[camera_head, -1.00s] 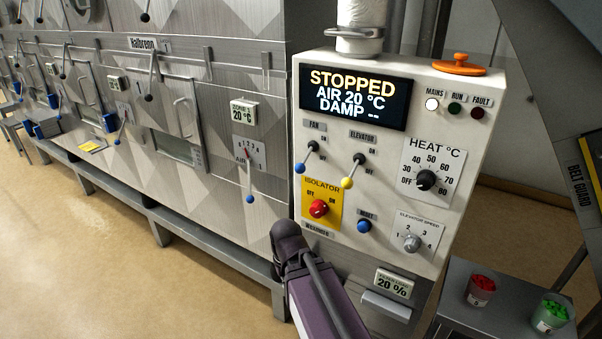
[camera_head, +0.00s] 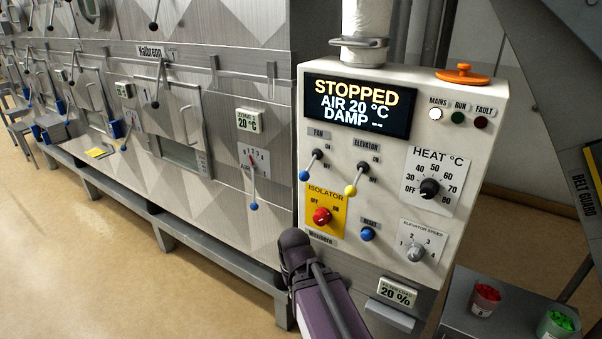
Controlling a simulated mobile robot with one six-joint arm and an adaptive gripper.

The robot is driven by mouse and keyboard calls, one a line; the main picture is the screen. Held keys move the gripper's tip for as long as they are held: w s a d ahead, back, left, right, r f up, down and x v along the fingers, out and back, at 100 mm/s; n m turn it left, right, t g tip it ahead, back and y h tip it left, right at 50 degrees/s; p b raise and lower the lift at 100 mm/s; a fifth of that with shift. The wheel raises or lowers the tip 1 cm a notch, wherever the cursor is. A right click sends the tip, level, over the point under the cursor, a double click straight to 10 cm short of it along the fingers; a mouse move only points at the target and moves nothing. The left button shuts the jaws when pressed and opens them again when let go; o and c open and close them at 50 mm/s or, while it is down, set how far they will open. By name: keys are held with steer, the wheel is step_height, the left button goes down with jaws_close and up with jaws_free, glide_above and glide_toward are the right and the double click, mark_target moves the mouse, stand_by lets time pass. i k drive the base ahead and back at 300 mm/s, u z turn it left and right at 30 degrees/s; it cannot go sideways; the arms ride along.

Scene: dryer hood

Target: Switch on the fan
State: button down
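The fan switch (camera_head: 310,166) is a small lever with a blue ball end on the white control panel (camera_head: 450,125). Its ball hangs down and left of the pivot, toward the lower, OFF side. The display (camera_head: 357,106) reads STOPPED, AIR 20 °C, DAMP. The red isolator knob (camera_head: 321,216) sits on a yellow plate below the fan switch; its exact setting is hard to tell. A purple link of my arm with a dark end shows at the bottom centre, in front of the panel's lower left. My gripper is not visible.
The elevator lever (camera_head: 356,179) with a yellow ball is close right of the fan switch. The blue reset button (camera_head: 368,234) and heat dial (camera_head: 429,189) are nearby. The MAINS lamp (camera_head: 436,114) is white. A grey side table (camera_head: 460,318) holds red and green cups.

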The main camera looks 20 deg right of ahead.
mark_target(304, 176)
steer(key=z, duration=0.8)
steer(key=k, duration=0.95)
steer(key=u, duration=0.95)
steer(key=i, duration=0.5)
steer(key=z, duration=0.1)
